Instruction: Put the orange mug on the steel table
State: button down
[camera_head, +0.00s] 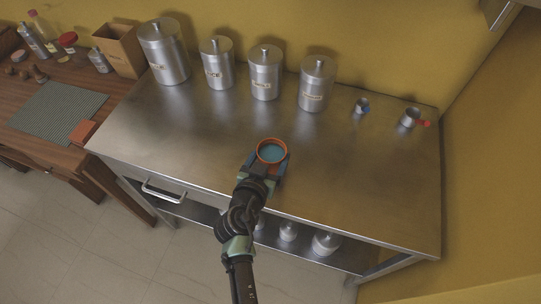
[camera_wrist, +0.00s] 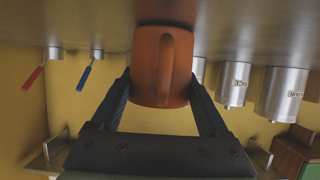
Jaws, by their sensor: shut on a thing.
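The orange mug (camera_head: 271,141) shows its orange rim and teal inside from above, near the front middle of the steel table (camera_head: 350,165). My gripper (camera_head: 269,160) is shut on the mug from the front. In the wrist view, where the scene appears upside down, the mug (camera_wrist: 148,72) sits between my two fingers (camera_wrist: 160,80), its handle facing the camera. The mug looks upright. Its base is at or very close to the tabletop (camera_wrist: 250,25); I cannot tell whether it touches.
Several steel canisters (camera_head: 265,75) line the table's back edge. The tabletop around the mug is clear. A wooden desk (camera_head: 60,125) adjoins on the left.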

jog(key=shift+r, duration=0.1)
grip_release()
